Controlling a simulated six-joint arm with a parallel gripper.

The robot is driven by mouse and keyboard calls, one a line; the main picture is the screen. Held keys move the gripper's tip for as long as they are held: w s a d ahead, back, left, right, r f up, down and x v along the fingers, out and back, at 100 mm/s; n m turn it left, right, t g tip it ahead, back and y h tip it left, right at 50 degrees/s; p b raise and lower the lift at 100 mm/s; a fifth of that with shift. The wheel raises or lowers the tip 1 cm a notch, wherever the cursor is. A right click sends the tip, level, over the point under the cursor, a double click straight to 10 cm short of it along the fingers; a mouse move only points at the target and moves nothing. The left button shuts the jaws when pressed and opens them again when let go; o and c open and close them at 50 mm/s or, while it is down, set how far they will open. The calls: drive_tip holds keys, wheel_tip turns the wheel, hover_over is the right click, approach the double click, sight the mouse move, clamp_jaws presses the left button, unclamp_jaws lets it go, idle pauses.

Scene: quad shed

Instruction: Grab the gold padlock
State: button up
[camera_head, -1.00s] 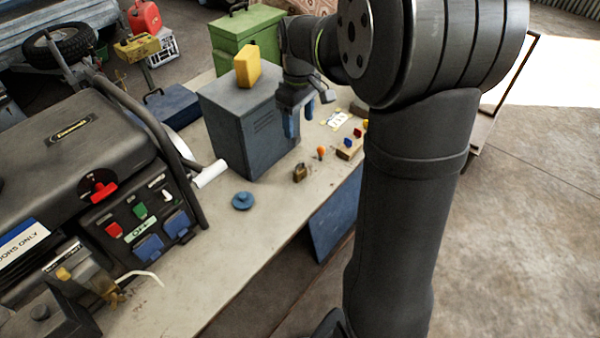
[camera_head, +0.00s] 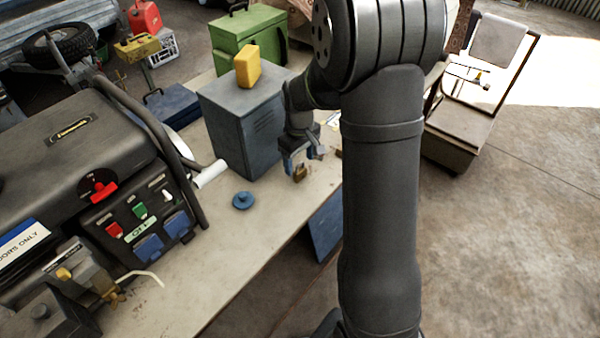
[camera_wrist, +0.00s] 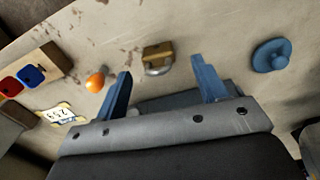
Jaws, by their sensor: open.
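The gold padlock (camera_head: 300,172) lies on the bench top, partly hidden behind my gripper (camera_head: 303,160) in the head view. In the wrist view the padlock (camera_wrist: 158,54) shows its brass body and grey shackle, with the shackle toward my gripper (camera_wrist: 161,78). It sits just beyond the two blue fingertips, roughly midway between them. My gripper is open and empty. I cannot tell whether a finger touches the padlock.
A blue knobbed disc (camera_wrist: 271,55) lies right of the padlock, and an orange-topped knob (camera_wrist: 95,82) left. A wooden block with red and blue pieces (camera_wrist: 33,72) and a numbered tag (camera_wrist: 60,115) lie farther left. A grey metal cabinet (camera_head: 243,120) stands beside my gripper.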

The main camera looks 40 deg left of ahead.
sight(301, 170)
drive_tip(key=f, duration=0.5)
drive_tip(key=shift+w+d+f, duration=0.1)
drive_tip(key=shift+w+d, duration=0.05)
drive_tip(key=shift+d, duration=0.1)
drive_tip(key=c, duration=1.1)
drive_tip(key=shift+c, duration=0.2)
